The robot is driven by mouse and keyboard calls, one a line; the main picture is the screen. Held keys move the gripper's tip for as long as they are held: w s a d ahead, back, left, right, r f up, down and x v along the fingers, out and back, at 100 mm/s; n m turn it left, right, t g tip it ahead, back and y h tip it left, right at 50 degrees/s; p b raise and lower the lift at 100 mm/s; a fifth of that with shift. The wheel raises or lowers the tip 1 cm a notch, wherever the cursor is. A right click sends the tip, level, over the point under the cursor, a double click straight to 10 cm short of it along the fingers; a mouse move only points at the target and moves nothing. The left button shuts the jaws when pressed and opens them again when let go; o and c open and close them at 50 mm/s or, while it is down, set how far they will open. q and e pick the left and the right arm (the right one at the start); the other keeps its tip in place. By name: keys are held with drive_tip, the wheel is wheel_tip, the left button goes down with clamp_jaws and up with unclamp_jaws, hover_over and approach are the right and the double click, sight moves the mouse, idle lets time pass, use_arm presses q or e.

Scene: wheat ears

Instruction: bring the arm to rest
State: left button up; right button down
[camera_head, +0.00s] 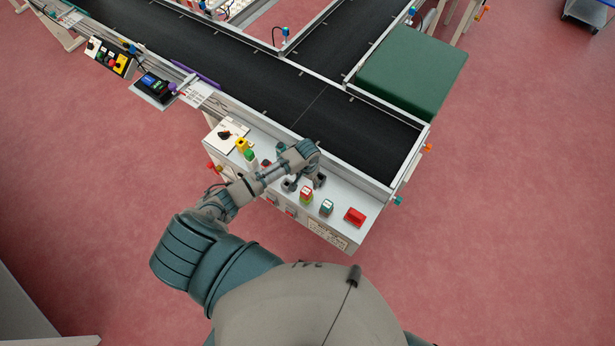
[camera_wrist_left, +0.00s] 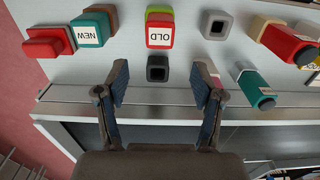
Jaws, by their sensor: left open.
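My left arm reaches from the bottom of the head view over a white control panel (camera_head: 280,199) beside a conveyor. My left gripper (camera_head: 305,182) is above the panel; its fingers stand apart in the left wrist view (camera_wrist_left: 162,84), with nothing held. A dark grey square socket (camera_wrist_left: 157,68) shows between the fingertips; I cannot tell whether they touch the panel. Beyond it is a red and green block marked OLD (camera_wrist_left: 160,28). A teal block marked NEW (camera_wrist_left: 90,29) and a red block (camera_wrist_left: 47,42) are to its left. My right gripper is not in view.
The black conveyor belt (camera_head: 260,70) with metal rails runs behind the panel. A green box (camera_head: 412,68) stands at its right. More coloured blocks, including a teal one (camera_wrist_left: 254,88), are right in the wrist view. The red floor (camera_head: 500,230) is clear at right.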

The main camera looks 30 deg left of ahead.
use_arm(q)
drive_tip(key=s+d+r+m+t+h, duration=0.15)
drive_tip(key=s+d+r, duration=0.25)
drive_tip(key=s+d, duration=0.5)
drive_tip(key=s+a+r+t+y, duration=0.1)
drive_tip(key=s+a+r, duration=0.15)
drive_tip(key=s, duration=0.35)
drive_tip(key=s+a+r+t, duration=0.1)
drive_tip(key=s+r, duration=0.3)
drive_tip(key=s, duration=0.1)
drive_tip(key=s+f+g+b, duration=0.1)
drive_tip(key=s+f+b, duration=0.1)
drive_tip(key=f, duration=1.3)
drive_tip(key=s+f+b, duration=0.2)
drive_tip(key=f, duration=1.4)
drive_tip(key=s+a+f+g+b, duration=0.1)
drive_tip(key=s+a+f+b, duration=0.1)
drive_tip(key=s+f, duration=1.4)
drive_tip(key=shift+s+a+f, duration=0.25)
drive_tip(key=shift+a+f, duration=0.35)
drive_tip(key=shift+a, duration=0.25)
